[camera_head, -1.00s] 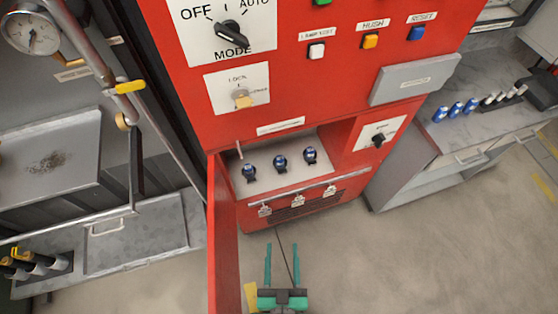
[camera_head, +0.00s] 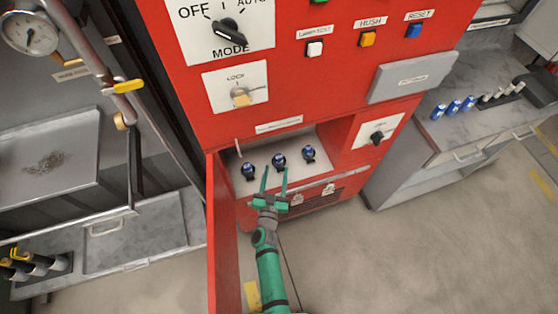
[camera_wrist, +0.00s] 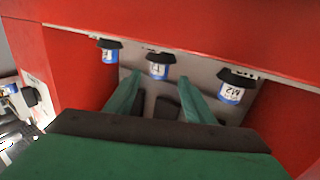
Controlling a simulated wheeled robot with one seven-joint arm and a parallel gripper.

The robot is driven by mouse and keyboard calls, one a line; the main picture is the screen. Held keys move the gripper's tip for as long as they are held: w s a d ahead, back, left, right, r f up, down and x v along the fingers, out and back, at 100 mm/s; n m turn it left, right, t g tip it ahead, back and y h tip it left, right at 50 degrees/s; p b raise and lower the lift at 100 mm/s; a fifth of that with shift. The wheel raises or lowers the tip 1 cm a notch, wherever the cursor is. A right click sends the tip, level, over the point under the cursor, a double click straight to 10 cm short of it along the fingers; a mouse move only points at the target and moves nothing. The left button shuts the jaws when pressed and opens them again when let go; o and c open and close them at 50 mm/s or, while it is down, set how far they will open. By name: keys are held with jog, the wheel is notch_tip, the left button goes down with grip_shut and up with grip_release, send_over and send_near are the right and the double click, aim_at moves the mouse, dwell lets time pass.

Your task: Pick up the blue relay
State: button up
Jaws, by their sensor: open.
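Three blue relays with black parts sit in a row on the pale panel in the red cabinet's recess. In the head view they are the left relay (camera_head: 248,171), the middle relay (camera_head: 279,161) and the right relay (camera_head: 309,154). My gripper (camera_head: 275,172) is open and empty, just in front of the middle relay. In the wrist view all three show blue and white labels: one at left (camera_wrist: 109,55), one at centre (camera_wrist: 158,70) and one at right (camera_wrist: 231,92). The centre one appears between my fingertips (camera_wrist: 160,80), with no visible contact.
The red cabinet (camera_head: 330,95) has an open red door (camera_head: 220,235) left of my arm. A tagged rail (camera_head: 325,178) runs along the recess's front. More blue cylinders (camera_head: 453,107) stand on the grey bench (camera_head: 440,132) at right. A grey workbench (camera_head: 130,235) is at left.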

aim_at(277, 162)
jog(key=w, duration=0.6)
jog(key=shift+w+d, duration=0.1)
jog(key=shift+d, duration=0.25)
jog(key=shift+w+d, duration=0.2)
jog(key=shift+w, duration=0.6)
jog(key=shift+w+d, duration=0.15)
jog(key=shift+w, duration=0.65)
jog(key=shift+w+d, duration=0.2)
jog(key=shift+w, duration=0.6)
jog(key=c, duration=1.2)
